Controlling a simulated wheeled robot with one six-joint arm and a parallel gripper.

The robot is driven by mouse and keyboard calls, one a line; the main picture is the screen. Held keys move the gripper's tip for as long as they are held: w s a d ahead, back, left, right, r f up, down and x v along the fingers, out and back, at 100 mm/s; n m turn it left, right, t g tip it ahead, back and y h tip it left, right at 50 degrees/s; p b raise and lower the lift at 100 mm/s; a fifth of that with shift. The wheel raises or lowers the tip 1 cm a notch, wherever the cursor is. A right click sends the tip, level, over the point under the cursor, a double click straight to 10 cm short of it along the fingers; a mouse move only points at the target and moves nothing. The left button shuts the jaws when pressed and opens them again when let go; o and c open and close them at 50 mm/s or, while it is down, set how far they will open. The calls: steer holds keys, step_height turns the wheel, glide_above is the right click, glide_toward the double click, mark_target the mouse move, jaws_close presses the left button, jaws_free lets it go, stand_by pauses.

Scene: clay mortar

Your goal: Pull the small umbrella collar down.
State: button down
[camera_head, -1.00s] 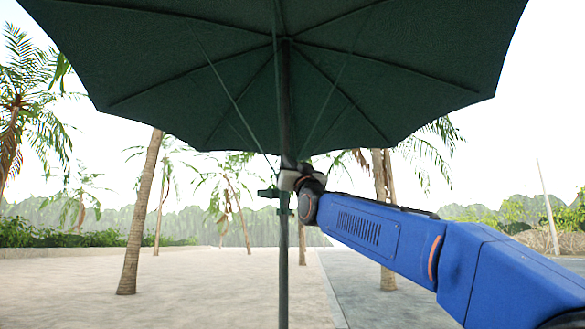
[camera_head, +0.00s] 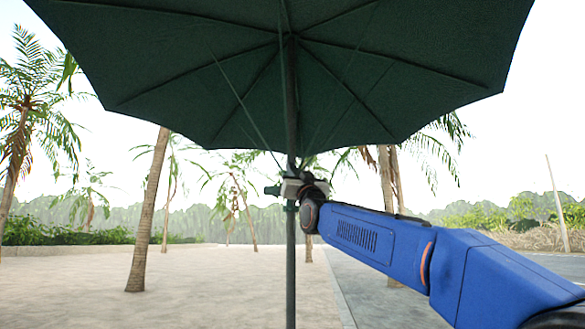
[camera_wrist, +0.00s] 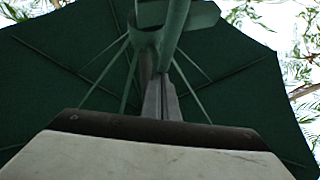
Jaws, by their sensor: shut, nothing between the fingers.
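A large dark green umbrella (camera_head: 330,75) stands open on a dark green pole (camera_head: 291,265). Its small collar (camera_head: 272,190) is on the pole below the canopy, with a tab sticking out to the left; my gripper partly hides it. Thin struts run from the collar area up to the canopy. My gripper (camera_head: 292,187) is right at the pole and collar, reaching in from the right. In the wrist view my gripper's fingers (camera_wrist: 162,97) are shut together with nothing between them. They point up at the green collar (camera_wrist: 195,17), just beside or behind it; I cannot tell whether they touch.
Several palm trees stand around, one trunk (camera_head: 150,215) to the left and others behind my arm. The sandy paved ground (camera_head: 200,285) is open. A grey path (camera_head: 385,300) lies to the right, with hedges and bushes at the back.

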step_height(320, 180, down, 35)
stand_by(0.5)
stand_by(0.3)
